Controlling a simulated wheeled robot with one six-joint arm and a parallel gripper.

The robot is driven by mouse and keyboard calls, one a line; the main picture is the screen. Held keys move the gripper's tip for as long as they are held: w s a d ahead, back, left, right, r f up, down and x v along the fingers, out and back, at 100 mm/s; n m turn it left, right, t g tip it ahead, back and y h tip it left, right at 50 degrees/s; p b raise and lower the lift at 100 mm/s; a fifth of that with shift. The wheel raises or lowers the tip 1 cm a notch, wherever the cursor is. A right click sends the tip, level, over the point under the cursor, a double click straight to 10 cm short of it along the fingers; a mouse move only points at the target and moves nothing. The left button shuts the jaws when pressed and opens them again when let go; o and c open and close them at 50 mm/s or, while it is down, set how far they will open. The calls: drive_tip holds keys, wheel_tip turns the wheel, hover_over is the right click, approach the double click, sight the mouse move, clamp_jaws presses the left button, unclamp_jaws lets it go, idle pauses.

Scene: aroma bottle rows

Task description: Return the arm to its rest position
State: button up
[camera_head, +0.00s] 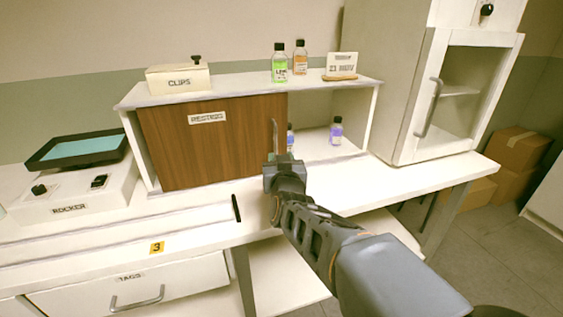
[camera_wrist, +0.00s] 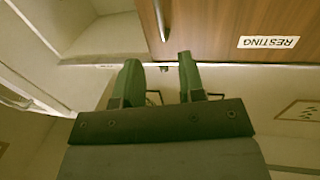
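My gripper (camera_head: 284,160) is in front of the shelf unit, near the right edge of the brown door marked RESTING (camera_head: 215,145). In the wrist view its two green fingers (camera_wrist: 160,68) stand apart with nothing between them. The door shows upside down there (camera_wrist: 225,25), with its metal handle (camera_wrist: 160,20) beyond the fingertips. In the head view the upright handle (camera_head: 275,135) rises just above my gripper. I cannot tell whether they touch. My arm reaches in from the lower right.
Green (camera_head: 279,66) and orange (camera_head: 300,60) bottles stand on the shelf top. A purple bottle (camera_head: 336,131) and a partly hidden blue one (camera_head: 290,136) stand in the open right compartment. A cabinet (camera_head: 440,100) is right; a rocker (camera_head: 75,180) is left.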

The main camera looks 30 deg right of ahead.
drive_tip(key=shift+s+a, duration=0.2)
drive_tip(key=shift+s, duration=0.35)
